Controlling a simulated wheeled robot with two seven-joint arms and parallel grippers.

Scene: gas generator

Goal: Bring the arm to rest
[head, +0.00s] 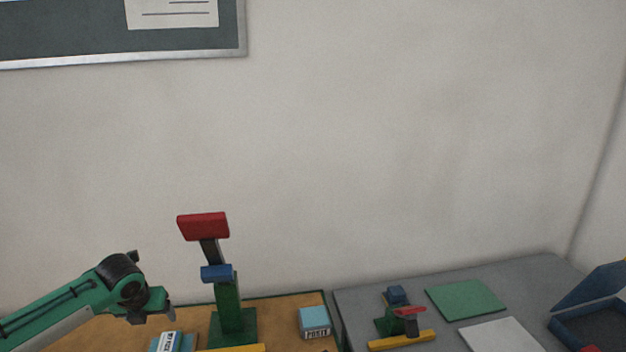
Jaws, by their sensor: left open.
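My left arm comes in from the lower left, green with a black wrist joint. Its gripper (153,312) is open with nothing seen between the fingers. It hangs to the left of a block assembly (229,300) on the brown mat, apart from it. The assembly stands upright on a green base, with a green post, a blue block, a dark slanted piece and a red block on top. My right gripper is out of view.
On the brown mat (285,309) are a light-blue box (314,321) and a small labelled box (169,342). The grey table (538,283) holds a smaller block assembly (404,318), a green sheet (466,299), a white sheet (499,337) and an open blue case (590,316).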

